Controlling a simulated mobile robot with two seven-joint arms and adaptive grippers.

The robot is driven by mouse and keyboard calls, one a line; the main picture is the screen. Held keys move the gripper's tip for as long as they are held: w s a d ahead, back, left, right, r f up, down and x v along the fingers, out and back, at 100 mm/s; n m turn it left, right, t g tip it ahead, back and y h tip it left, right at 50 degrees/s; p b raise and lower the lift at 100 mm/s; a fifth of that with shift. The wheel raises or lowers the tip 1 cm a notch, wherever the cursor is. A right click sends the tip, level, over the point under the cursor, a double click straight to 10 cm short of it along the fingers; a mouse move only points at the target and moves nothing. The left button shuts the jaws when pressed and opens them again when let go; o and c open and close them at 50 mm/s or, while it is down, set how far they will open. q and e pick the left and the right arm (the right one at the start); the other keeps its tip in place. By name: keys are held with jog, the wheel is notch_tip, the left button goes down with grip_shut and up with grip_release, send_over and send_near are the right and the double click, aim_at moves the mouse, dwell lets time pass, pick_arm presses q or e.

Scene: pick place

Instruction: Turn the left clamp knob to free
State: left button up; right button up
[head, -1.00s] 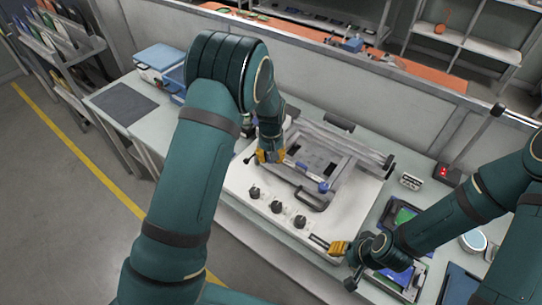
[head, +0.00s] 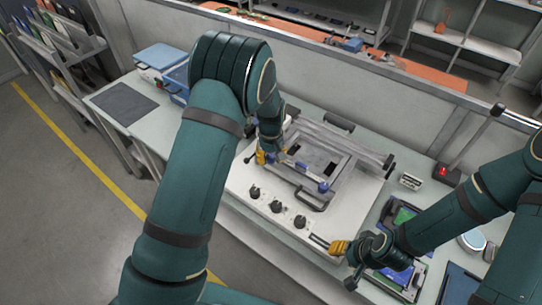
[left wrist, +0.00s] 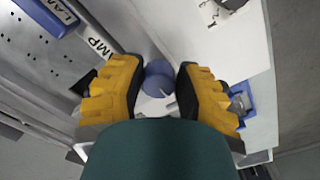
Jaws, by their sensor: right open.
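The left clamp knob (left wrist: 158,80) is blue and round and sits between the yellow fingers of my left gripper (left wrist: 160,85) in the left wrist view. A second blue knob (head: 324,187) is at the bar's right end. My right gripper (head: 340,247) is open and empty at the fixture's front right corner.
The white fixture base (head: 240,185) carries several black knobs (head: 276,206) along its front. A tray with a green board (head: 405,215) lies to the right, near my right arm. A blue-lidded box (head: 158,57) and a dark mat (head: 123,103) are at the left.

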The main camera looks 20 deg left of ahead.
aim_at(271, 156)
pick_arm(q)
jog(key=o, duration=0.3)
jog(key=shift+s, duration=0.1)
jog(key=shift+r, duration=0.1)
notch_tip(271, 156, up, 12)
jog(key=shift+f, duration=0.1)
dwell(0.7)
